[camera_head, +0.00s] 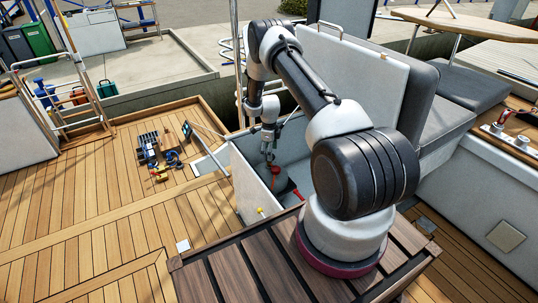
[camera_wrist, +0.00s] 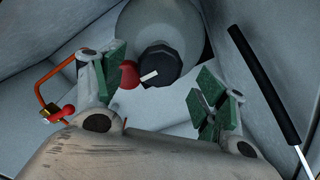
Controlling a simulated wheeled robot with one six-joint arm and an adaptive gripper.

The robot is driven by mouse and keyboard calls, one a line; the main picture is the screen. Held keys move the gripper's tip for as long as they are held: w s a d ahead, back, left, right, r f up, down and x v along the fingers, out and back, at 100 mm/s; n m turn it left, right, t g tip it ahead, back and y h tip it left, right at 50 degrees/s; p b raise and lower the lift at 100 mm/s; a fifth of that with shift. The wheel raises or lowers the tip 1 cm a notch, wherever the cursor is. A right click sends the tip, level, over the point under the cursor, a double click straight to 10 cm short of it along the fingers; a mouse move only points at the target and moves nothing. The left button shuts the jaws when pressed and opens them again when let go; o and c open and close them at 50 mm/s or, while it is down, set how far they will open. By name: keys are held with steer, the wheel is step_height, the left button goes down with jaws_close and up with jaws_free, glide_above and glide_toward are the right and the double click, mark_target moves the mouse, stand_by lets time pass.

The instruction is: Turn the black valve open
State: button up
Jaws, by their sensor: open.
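The black valve (camera_wrist: 158,65) shows in the wrist view as a dark faceted knob with a white bar on its face. It sits in front of a grey rounded body (camera_wrist: 168,25). My gripper (camera_wrist: 161,85) is open, with green-padded fingers spread left and right of the knob. I see no contact with the knob. In the head view my gripper (camera_head: 269,150) reaches down into an open locker (camera_head: 248,188); the knob cannot be made out clearly there.
A red rounded part (camera_wrist: 129,75) sits close left of the knob. A black strut (camera_wrist: 264,80) runs along the right. The raised lid (camera_head: 352,75) stands behind my arm.

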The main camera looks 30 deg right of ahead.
steer(key=shift+f, duration=1.05)
steer(key=c, duration=1)
